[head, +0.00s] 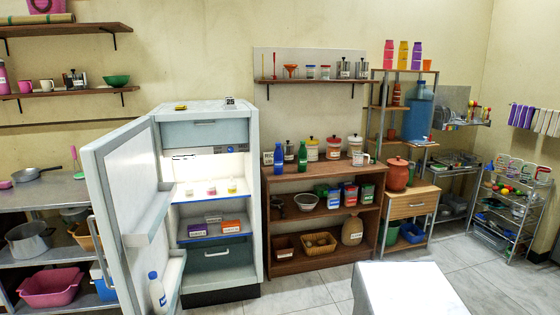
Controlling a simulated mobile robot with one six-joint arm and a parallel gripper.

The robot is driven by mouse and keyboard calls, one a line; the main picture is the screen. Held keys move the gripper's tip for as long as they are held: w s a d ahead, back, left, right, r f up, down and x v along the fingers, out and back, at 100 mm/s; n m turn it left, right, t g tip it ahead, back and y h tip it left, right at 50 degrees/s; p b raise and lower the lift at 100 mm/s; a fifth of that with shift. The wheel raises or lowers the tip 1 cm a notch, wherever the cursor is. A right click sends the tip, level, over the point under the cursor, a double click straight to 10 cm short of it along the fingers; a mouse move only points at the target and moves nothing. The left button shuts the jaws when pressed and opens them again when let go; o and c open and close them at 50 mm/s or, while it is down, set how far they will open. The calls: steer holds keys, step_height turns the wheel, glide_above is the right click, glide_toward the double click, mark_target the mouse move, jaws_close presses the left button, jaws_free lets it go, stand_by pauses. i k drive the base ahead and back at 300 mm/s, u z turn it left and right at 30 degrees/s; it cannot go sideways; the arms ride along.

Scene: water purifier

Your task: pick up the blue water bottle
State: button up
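A small blue bottle (278,158) stands upright on top of the brown wooden shelf unit, at its left end, just right of the open fridge. A green bottle (302,155) stands beside it. A white bottle with a blue cap and blue label (157,292) stands low in the fridge door. A large blue water container (418,110) stands on the rack at the right. My gripper is not in view.
The fridge door (120,190) stands open to the left. The brown shelf unit (325,258) holds jars, tins, bowls and baskets. An orange-brown clay pot (398,174) stands on a small cabinet to its right. Tiled floor (315,290) shows in front.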

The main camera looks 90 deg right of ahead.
mark_target(278, 155)
steer(key=u, duration=0.1)
steer(key=k, duration=0.2)
steer(key=z, duration=3.1)
steer(key=k, duration=0.65)
steer(key=u, duration=0.2)
steer(key=i, duration=0.55)
steer(key=u, duration=0.05)
